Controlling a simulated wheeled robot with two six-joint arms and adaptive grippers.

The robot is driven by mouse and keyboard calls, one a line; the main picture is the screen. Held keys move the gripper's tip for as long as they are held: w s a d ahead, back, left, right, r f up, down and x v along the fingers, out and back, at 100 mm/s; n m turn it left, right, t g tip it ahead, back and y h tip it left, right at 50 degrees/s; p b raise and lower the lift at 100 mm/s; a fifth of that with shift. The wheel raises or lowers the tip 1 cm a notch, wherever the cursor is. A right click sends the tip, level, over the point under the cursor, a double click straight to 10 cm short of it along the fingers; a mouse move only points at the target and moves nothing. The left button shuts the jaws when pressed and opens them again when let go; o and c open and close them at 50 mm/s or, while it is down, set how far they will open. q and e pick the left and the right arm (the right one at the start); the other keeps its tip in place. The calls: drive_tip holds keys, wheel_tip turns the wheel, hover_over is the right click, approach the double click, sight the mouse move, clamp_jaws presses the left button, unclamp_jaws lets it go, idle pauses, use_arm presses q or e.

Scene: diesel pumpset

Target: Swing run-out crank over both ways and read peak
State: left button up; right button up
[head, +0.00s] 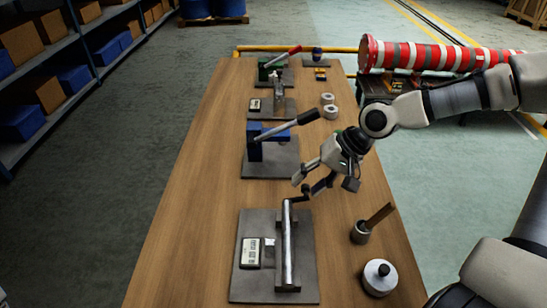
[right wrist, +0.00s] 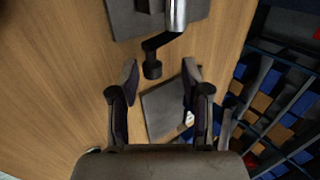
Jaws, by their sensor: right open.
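The run-out fixture's grey base plate (head: 310,268) lies at the near end of the bench. It carries a shiny metal shaft (head: 288,245) and a dial readout (head: 250,252) whose digits are too small to read. The black crank (head: 299,197) sticks out from the shaft's far end. In the right wrist view the crank's knob (right wrist: 152,69) lies just beyond the fingertips, roughly between them. My right gripper (head: 308,183) is open and empty at the crank, fingers apart on both sides in the wrist view (right wrist: 160,82). I cannot tell whether it touches. My left gripper is out of view.
A blue press with a lever (head: 256,143) stands farther back, with other fixtures beyond. A cup with a brown strip (head: 360,232) and a white disc with a black knob (head: 380,277) stand right of the plate. Bench left of the plate is clear.

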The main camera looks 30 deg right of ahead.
drive_tip(key=shift+w+a+r+g+h, duration=0.2)
drive_tip(key=shift+r+g+h, duration=0.15)
drive_tip(key=shift+h, duration=0.35)
drive_tip(key=shift+w+a+r+g+h+p, duration=0.1)
drive_tip(key=shift+a+r+g+h+p, duration=0.15)
drive_tip(key=shift+r+g+h+p, duration=0.25)
drive_tip(key=w+a+r+g+h+p, duration=0.1)
drive_tip(key=w+a+r+g+h, duration=0.3)
drive_tip(key=a+r+h, duration=0.2)
wheel_tip(320, 180, up, 2)
drive_tip(key=shift+a+h+p, duration=0.3)
drive_tip(key=shift+h, duration=0.5)
drive_tip(key=shift+s+d, duration=0.1)
